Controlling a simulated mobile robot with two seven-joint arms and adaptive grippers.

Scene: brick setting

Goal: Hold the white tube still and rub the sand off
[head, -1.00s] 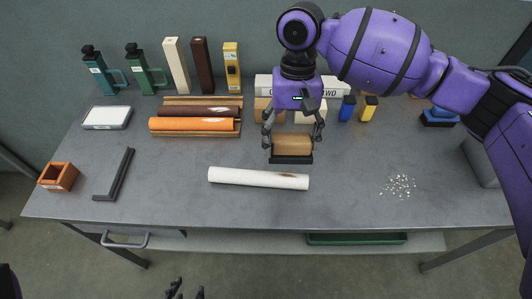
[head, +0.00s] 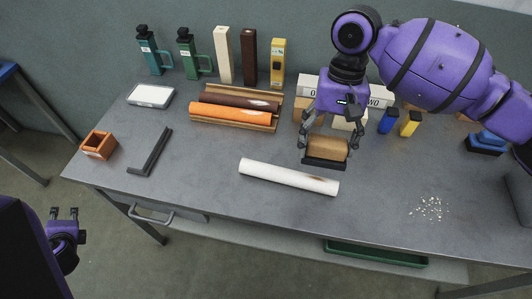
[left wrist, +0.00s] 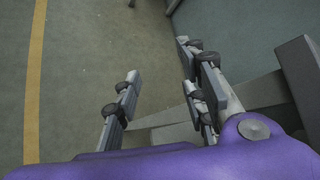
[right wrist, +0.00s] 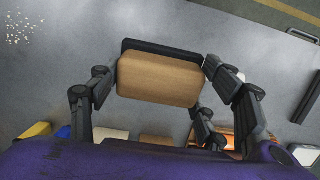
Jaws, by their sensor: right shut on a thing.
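The white tube (head: 270,173) lies on the grey table near its front edge, with a brownish patch (head: 318,179) towards its right end. My right gripper (head: 327,146) is shut on a wooden block with a dark base (head: 326,152), behind the tube's right part and apart from it. The block also shows between the fingers in the right wrist view (right wrist: 158,80). I cannot tell whether its base touches the table. My left gripper (head: 64,212) is open and empty, off the table at the lower left. Its spread fingers show in the left wrist view (left wrist: 160,100).
An orange tube (head: 220,115) and a dark brown tube (head: 240,101) lie on a wooden rack. A dark angled bar (head: 150,152) and an orange box (head: 99,145) are at left. Pale crumbs (head: 428,208) lie at right. The table around the white tube is clear.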

